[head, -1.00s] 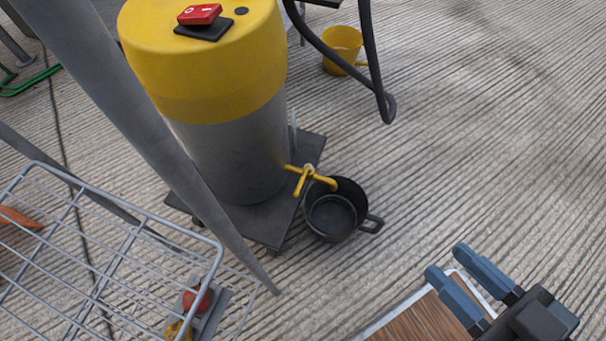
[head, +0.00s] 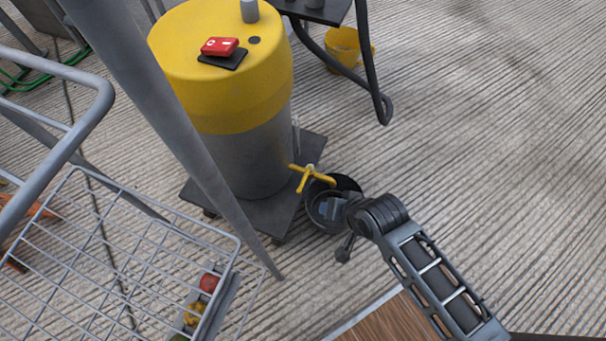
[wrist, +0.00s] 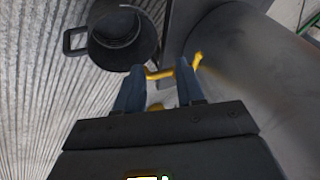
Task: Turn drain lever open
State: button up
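The yellow drain lever (head: 311,178) sits low on the side of the drum, whose top is yellow (head: 190,70) and lower body grey. A black pot (head: 347,184) stands on the ground under the lever, partly hidden by my arm. The pot (wrist: 118,38) is at upper left there.
A grey slanted pole (head: 185,140) stands in front of the drum. A wire basket cart (head: 110,250) fills the lower left. A yellow bucket (head: 347,47) is behind. A wooden board (head: 385,322) lies at the bottom. Open ribbed floor is at right.

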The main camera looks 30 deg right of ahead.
aim_at(303, 183)
jog(key=w+r+m+g+p, duration=0.3)
jog(key=w+r+g, duration=0.1)
jog(key=w, duration=0.7)
jog(key=shift+y, duration=0.3)
jog(key=shift+w+a+f+b, duration=0.2)
jog(key=shift+f+b, duration=0.3)
jog(key=shift+f, duration=0.8)
jog(key=shift+w+a+f+b, duration=0.15)
jog(key=shift+f+b, duration=0.35)
jog(key=shift+f, duration=0.75)
jog(key=shift+w+a+f+b, duration=0.2)
jog(key=shift+f+b, duration=0.3)
jog(key=shift+f, duration=0.8)
grip_shut()
